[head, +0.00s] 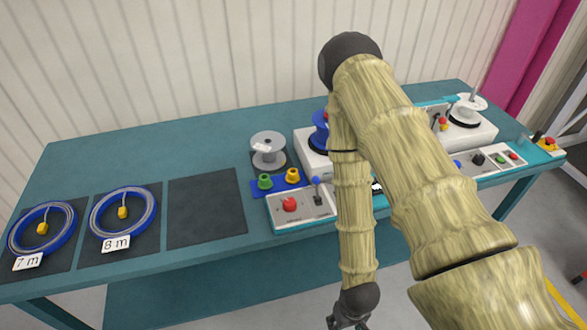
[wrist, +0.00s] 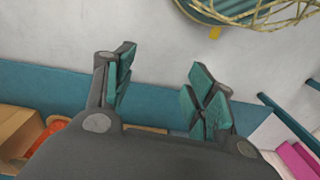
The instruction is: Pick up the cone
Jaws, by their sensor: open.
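No thing is plainly marked as the cone. A blue, cone-like piece (head: 319,132) stands on the left white machine, partly hidden behind my arm. A white, cone-like piece (head: 468,105) sits on the right machine. My gripper (head: 348,322) hangs at the bottom edge of the head view, in front of the table and away from both pieces. In the wrist view my gripper (wrist: 158,95) is open, with teal pads apart and nothing between them.
The teal table (head: 130,158) holds two blue cable coils (head: 43,228) (head: 124,213) at left, a grey reel (head: 268,147), and green (head: 265,182) and yellow (head: 292,175) cups. A dark mat (head: 206,208) is bare. A cardboard box (wrist: 18,130) shows in the wrist view.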

